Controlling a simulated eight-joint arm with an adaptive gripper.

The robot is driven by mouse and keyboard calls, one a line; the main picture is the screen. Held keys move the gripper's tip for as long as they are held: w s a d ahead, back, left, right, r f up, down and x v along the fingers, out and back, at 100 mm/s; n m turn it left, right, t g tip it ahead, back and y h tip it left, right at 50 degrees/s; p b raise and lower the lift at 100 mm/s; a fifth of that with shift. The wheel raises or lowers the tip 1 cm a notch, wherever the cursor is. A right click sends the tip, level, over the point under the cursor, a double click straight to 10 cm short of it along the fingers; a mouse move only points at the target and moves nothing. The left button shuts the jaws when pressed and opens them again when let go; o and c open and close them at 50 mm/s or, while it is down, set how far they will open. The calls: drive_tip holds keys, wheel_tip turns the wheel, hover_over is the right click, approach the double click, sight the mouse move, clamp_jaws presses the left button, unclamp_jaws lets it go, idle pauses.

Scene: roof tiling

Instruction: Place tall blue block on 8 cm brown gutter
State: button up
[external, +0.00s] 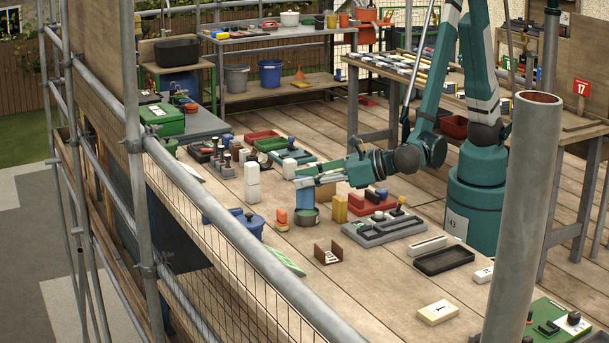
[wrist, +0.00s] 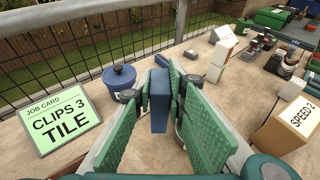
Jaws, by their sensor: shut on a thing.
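The tall blue block (external: 306,197) is upright in my gripper (external: 306,178), whose jaws are shut on its upper part. In the wrist view the block (wrist: 159,102) stands between the green finger pads of my gripper (wrist: 160,88). In the external view it overlaps a grey-green round tin; I cannot tell whether its bottom is clear of the bench. The brown gutter (external: 321,255), a small U-shaped piece with a white label, sits on the bench, nearer the camera and a little right of the block.
The round tin (external: 304,218) and an orange-and-black item (external: 281,219) stand near the block. A blue lidded pot (external: 248,222), stacked white blocks (external: 252,180), a yellow block (external: 340,208) and a grey tray (external: 384,230) surround it. A green job card (wrist: 62,122) leans beside the mesh railing.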

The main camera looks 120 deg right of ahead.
drive_tip(key=w+a+r+n+t+y, duration=0.1)
drive_tip(key=a+r+n+y, duration=0.2)
drive_tip(key=a, duration=0.5)
drive_tip(key=w+a+r+n+t+y+b, duration=0.1)
drive_tip(key=a+r+n+t+y, duration=0.1)
drive_tip(key=a+n+y, duration=0.3)
drive_tip(key=shift+w+a+r+t+y, duration=0.25)
drive_tip(key=shift+a+r+y, duration=0.5)
drive_tip(key=shift+a, duration=1.15)
drive_tip(key=shift+s+f, duration=0.1)
drive_tip(key=shift+f, duration=0.1)
drive_tip(key=shift+f+b, duration=1)
drive_tip(key=shift+f, duration=1.85)
drive_tip(key=shift+f+b, duration=0.7)
drive_tip(key=shift+f, duration=1.35)
drive_tip(key=shift+f, duration=0.25)
